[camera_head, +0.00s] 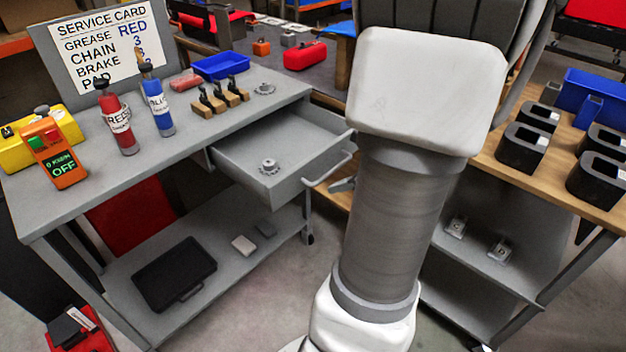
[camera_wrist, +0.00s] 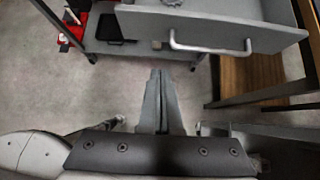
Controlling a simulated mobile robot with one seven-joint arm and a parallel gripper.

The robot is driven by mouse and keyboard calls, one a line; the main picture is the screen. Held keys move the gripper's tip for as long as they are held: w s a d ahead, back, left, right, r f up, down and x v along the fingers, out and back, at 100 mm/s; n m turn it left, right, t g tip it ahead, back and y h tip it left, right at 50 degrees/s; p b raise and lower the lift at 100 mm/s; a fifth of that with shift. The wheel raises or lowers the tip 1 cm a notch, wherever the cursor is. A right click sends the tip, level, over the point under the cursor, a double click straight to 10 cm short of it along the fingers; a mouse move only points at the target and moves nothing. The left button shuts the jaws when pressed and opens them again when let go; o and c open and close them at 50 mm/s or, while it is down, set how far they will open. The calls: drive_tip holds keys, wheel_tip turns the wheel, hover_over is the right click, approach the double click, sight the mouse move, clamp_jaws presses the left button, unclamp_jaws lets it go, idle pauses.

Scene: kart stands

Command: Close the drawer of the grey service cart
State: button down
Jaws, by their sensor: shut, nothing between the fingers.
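The grey service cart (camera_head: 225,120) stands at the left in the head view. Its drawer (camera_head: 240,172) is pulled out toward the right, with a metal sprocket (camera_head: 269,166) lying inside. The drawer's bar handle (camera_head: 329,168) is on its front face. In the wrist view the drawer front (camera_wrist: 215,28) and its handle (camera_wrist: 210,46) fill the top. My gripper (camera_wrist: 158,75) is shut and empty, its fingertips below and a little left of the handle in the picture, apart from it.
The cart top holds a red bottle (camera_head: 117,120), a blue bottle (camera_head: 157,102), a blue tray (camera_head: 221,66) and an orange meter (camera_head: 57,160). A wooden-topped bench (camera_head: 505,170) with black holders stands at the right. Bare floor (camera_head: 270,270) shows between cart and bench.

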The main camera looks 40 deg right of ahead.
sight(296, 188)
drive_tip(key=shift+w+r+b+x, duration=0.35)
drive_tip(key=shift+b+x, duration=0.25)
drive_tip(key=shift+x, duration=1.35)
drive_tip(key=shift+w+r+b+x, duration=0.3)
drive_tip(key=shift+b+x, duration=0.35)
drive_tip(key=shift+x, duration=1.25)
drive_tip(key=shift+w+r+b+x, duration=0.35)
drive_tip(key=shift+b+x, duration=0.25)
drive_tip(key=shift+x, duration=1.35)
drive_tip(key=shift+w+a, duration=0.1)
drive_tip(key=shift+a, duration=0.1)
